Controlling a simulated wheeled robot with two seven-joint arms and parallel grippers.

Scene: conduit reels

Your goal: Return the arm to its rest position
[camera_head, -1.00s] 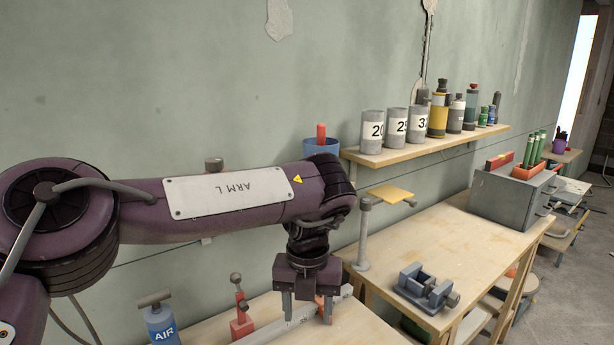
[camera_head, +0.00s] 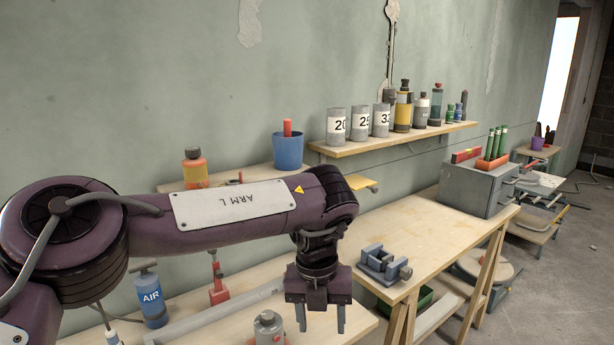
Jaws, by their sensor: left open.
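My left arm, purple with a plate reading "ARM L" (camera_head: 232,204), reaches in from the left across the picture. My left gripper (camera_head: 320,326) hangs down at its end with two grey fingers apart and nothing between them. It is over the right part of the near wooden workbench (camera_head: 350,328), by a grey-topped bottle (camera_head: 268,328) that stands to its left. My right gripper does not show.
A grey vise (camera_head: 384,264) sits on the farther bench (camera_head: 430,240), right of my gripper. A wall shelf (camera_head: 400,139) holds numbered grey cylinders and bottles. A blue AIR bottle (camera_head: 152,298), a red tool (camera_head: 217,290) and a blue cup (camera_head: 288,151) are near my arm.

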